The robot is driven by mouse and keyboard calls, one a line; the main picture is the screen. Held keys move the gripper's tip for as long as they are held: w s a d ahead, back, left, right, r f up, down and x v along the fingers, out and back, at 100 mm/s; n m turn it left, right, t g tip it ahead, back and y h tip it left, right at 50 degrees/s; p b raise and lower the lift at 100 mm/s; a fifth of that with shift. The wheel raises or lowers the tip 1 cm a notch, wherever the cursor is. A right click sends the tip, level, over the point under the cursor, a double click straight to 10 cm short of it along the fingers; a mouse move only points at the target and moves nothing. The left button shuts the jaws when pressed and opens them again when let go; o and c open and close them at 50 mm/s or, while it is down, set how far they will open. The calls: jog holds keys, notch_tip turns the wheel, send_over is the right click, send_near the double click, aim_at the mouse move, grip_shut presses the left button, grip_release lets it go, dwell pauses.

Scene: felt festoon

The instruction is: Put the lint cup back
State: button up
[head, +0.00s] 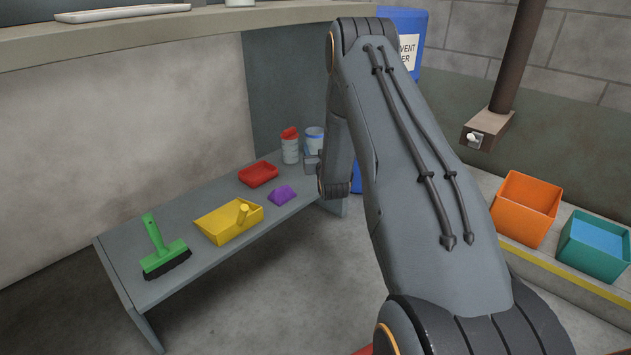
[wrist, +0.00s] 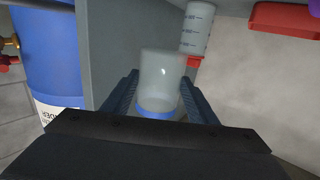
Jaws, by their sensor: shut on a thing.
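A pale translucent cup with a blue rim (wrist: 162,75) sits between the jaws of my gripper (wrist: 158,102) in the wrist view. I take it to be the lint cup. The jaws are shut on its sides near the blue rim. In the head view the blue-rimmed cup (head: 314,140) shows at the far end of the low grey bench (head: 190,275), partly behind my arm. My gripper (head: 312,162) is mostly hidden there. Whether the cup touches the bench cannot be told.
A marked cup with a red top (head: 290,148) stands close to the held cup. A red tray (head: 258,174), purple scoop (head: 282,195), yellow dustpan (head: 228,222) and green brush (head: 163,250) lie along the bench. A blue drum (head: 405,28) stands behind. Orange (head: 526,208) and teal (head: 594,245) bins are right.

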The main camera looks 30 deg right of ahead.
notch_tip(320, 180, down, 10)
jog(key=b, duration=0.4)
jog(key=shift+r, duration=0.2)
jog(key=shift+f, duration=0.15)
jog(key=o, duration=1.2)
jog(key=shift+o, duration=0.2)
